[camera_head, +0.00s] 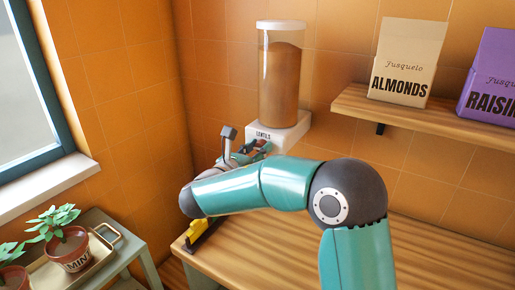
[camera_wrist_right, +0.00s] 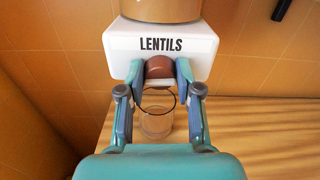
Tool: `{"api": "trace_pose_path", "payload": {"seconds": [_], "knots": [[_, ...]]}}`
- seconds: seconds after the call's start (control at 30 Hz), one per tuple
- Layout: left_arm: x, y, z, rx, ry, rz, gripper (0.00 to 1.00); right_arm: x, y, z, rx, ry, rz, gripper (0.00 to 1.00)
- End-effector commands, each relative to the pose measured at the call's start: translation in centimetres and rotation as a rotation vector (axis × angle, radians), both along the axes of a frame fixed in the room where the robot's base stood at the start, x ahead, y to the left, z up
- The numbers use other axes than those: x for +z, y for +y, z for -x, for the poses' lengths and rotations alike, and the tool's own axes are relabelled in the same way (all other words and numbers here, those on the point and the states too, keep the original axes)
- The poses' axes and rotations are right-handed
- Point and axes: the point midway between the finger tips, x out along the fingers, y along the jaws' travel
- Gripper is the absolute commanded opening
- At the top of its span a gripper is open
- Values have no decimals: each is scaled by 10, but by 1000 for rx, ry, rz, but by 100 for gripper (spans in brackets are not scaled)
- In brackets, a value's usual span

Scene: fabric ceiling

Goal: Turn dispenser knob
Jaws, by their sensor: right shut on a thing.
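The dispenser (camera_head: 279,85) is a clear cylinder filled with brown lentils on a white base (camera_head: 283,133) labelled LENTILS, at the back wall. In the right wrist view, its round brown knob (camera_wrist_right: 159,68) sits at the front of the white base (camera_wrist_right: 118,48). My right gripper (camera_head: 262,147) is at the front of the base. In the wrist view my right gripper (camera_wrist_right: 160,73) has its two fingers closed on either side of the knob. In the head view the knob is hidden by the gripper. My left gripper is not in view.
A clear glass (camera_wrist_right: 156,124) stands below the knob on the wooden counter (camera_head: 440,245). A wooden shelf (camera_head: 350,102) at right holds an ALMONDS bag (camera_head: 408,60) and a purple RAISINS bag (camera_head: 492,75). A yellow object (camera_head: 196,231) lies at the counter's left edge. Potted plants (camera_head: 68,250) stand at lower left.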

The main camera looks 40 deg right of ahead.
Motion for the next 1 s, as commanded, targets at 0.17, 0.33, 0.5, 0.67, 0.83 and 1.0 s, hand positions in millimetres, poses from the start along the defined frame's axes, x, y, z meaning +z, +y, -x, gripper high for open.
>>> {"api": "trace_pose_path", "payload": {"seconds": [0.17, 0.33, 0.5, 0.67, 0.83, 1.0], "knots": [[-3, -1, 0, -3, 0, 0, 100, 0, 8, 0, 4, -18, -2, 0], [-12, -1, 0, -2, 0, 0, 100, -3, 10, -1, 6, -68, -19, 0], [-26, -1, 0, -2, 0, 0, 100, -5, 12, -1, 9, -165, -47, 0], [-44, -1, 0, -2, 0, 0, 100, -6, 12, -2, 12, -290, -84, 0], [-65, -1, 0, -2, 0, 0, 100, -7, 13, -1, 12, -445, -130, 0], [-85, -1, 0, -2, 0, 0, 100, -8, 13, -1, 13, -599, -177, 0]]}}
